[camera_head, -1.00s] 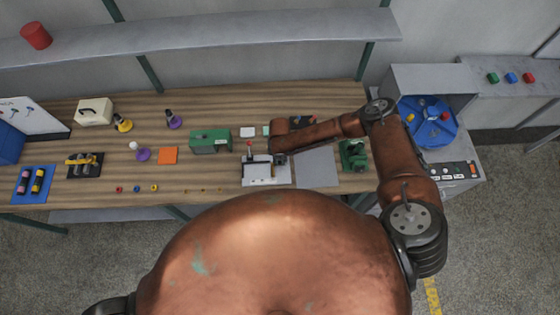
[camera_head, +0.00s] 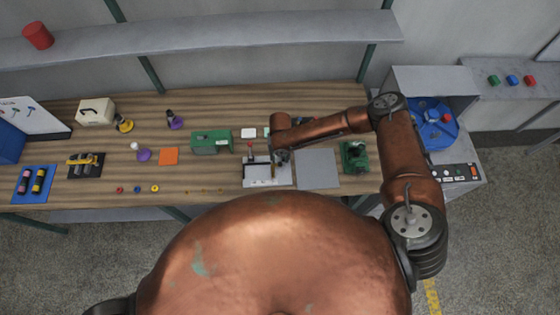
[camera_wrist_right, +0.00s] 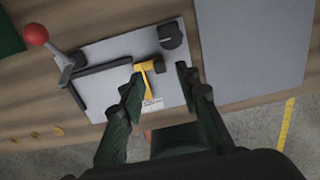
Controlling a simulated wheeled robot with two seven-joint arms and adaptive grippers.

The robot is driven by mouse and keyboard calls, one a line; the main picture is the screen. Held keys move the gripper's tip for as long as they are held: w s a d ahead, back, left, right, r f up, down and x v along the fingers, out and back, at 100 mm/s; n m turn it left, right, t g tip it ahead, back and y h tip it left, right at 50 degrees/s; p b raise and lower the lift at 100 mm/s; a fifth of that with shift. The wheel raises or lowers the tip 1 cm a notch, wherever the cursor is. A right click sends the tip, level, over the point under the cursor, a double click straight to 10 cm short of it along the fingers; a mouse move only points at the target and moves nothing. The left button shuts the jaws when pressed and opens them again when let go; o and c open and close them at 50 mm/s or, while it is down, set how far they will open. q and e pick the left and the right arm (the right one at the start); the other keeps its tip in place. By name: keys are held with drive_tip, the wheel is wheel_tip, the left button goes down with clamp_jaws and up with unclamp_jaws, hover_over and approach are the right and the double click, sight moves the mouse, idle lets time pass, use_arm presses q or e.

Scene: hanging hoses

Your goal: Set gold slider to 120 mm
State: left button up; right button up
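The gold slider (camera_wrist_right: 151,67) sits on a light grey plate in the right wrist view, with a thin gold strip running down toward a small white label with marks too small to read. The fixture plate (camera_head: 267,183) shows on the bench in the head view. My right gripper (camera_wrist_right: 159,79) is open over the plate, one finger left of the slider and the other right of it, with gaps visible. It also shows in the head view (camera_head: 281,157), where it hides the slider. My left gripper is out of view.
A red-knobbed lever (camera_wrist_right: 36,35) stands left of the slider, beside a dark-edged panel. A flat grey plate (camera_head: 317,168) lies to the right, then a green device (camera_head: 354,156). A green box (camera_head: 211,142) stands behind left. The bench's front edge is close.

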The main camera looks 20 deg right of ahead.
sight(280, 163)
wheel_tip(280, 163, up, 8)
idle(0.7)
